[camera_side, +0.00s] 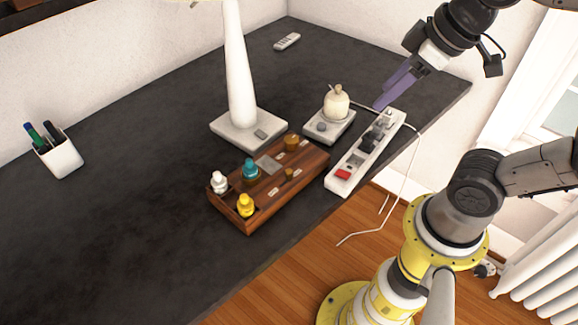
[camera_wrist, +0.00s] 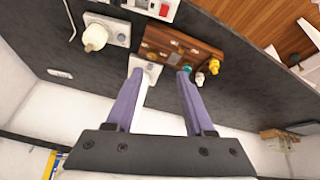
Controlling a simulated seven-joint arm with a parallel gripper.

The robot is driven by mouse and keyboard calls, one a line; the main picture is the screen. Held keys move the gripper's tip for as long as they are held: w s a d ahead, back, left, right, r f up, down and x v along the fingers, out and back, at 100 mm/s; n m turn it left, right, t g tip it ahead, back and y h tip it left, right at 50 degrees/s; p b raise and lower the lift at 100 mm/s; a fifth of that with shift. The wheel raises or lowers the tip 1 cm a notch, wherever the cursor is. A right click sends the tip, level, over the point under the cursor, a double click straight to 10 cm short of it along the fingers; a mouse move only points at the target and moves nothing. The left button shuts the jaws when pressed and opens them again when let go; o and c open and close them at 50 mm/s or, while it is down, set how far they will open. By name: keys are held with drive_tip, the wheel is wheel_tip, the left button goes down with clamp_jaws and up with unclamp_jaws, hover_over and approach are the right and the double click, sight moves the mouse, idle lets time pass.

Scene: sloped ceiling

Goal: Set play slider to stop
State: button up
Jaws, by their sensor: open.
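A brown wooden box (camera_side: 232,217) stands near the front edge of the dark table in the side view. It carries white, teal and yellow bottle-shaped pieces, an amber round knob (camera_side: 292,141), a smaller brown knob (camera_side: 289,174) and small pale labels. I cannot tell which part is the play slider, and the labels are too small to read. My gripper (camera_side: 384,98) has purple fingers and is up to the right of the box, near the power strip and apart from the box. In the wrist view the gripper (camera_wrist: 160,75) is open and empty, with the wooden box (camera_wrist: 175,45) beyond its fingertips.
A white power strip (camera_side: 340,180) with a red switch lies right of the box. Behind are a small base with a cream bulb-shaped piece (camera_side: 336,101) and a white lamp (camera_side: 240,75). A pen cup (camera_side: 60,159) stands far left.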

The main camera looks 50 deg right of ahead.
drive_tip(key=w+a+n+g, duration=0.2)
drive_tip(key=w+n, duration=0.1)
drive_tip(key=w, duration=0.4)
drive_tip(key=n+g, duration=0.3)
hover_over(289, 171)
wheel_tip(289, 171, down, 11)
wheel_tip(289, 171, down, 12)
drive_tip(key=shift+f, duration=0.2)
clamp_jaws()
idle(0.8)
